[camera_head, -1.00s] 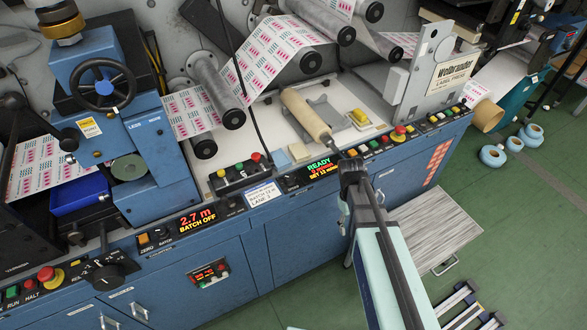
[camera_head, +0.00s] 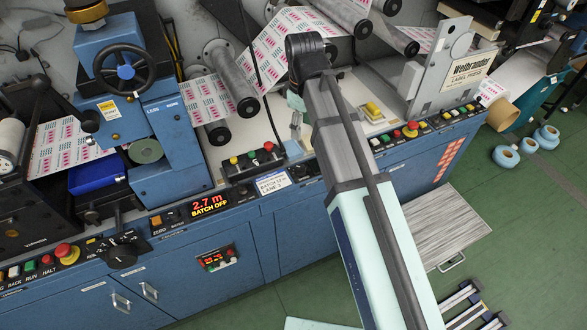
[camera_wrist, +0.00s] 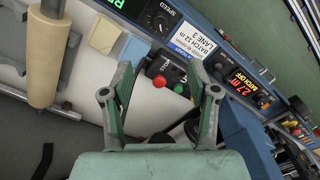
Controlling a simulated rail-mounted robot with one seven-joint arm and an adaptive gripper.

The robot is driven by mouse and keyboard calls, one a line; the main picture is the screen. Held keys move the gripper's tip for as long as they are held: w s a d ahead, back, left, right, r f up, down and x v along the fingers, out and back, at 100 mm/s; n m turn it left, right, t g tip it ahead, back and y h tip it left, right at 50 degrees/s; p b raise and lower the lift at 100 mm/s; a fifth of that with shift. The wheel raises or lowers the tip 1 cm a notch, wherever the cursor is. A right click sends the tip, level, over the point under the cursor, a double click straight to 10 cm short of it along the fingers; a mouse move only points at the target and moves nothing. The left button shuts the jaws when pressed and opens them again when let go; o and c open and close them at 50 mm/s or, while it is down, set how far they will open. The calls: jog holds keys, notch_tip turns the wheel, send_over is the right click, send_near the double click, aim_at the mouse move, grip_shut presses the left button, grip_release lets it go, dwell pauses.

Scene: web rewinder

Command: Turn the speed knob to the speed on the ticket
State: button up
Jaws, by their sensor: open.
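A small black knob (camera_wrist: 160,22) marked SPEED sits on the blue front rail at the top of the wrist view. A white ticket (camera_wrist: 200,45) beside it reads BATCH 12 m, LANE 3; I can read no speed on it. The ticket also shows in the head view (camera_head: 272,183). My gripper (camera_wrist: 160,93) is open and empty, its fingers apart on either side of a small button box (camera_wrist: 167,78). The knob lies beyond the fingertips and is not touched. In the head view my arm covers much of the panel there.
A lit display (camera_head: 209,204) reads 2.7 m, BATCH OFF. A large black dial (camera_head: 122,250) and a red stop button (camera_head: 67,254) are at lower left. A tan roller (camera_wrist: 47,60) is at the wrist view's left.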

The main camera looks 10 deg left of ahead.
aim_at(301, 167)
notch_tip(301, 167, down, 17)
jog(key=p, duration=0.4)
jog(key=shift+f, duration=0.15)
dwell(0.3)
grip_shut()
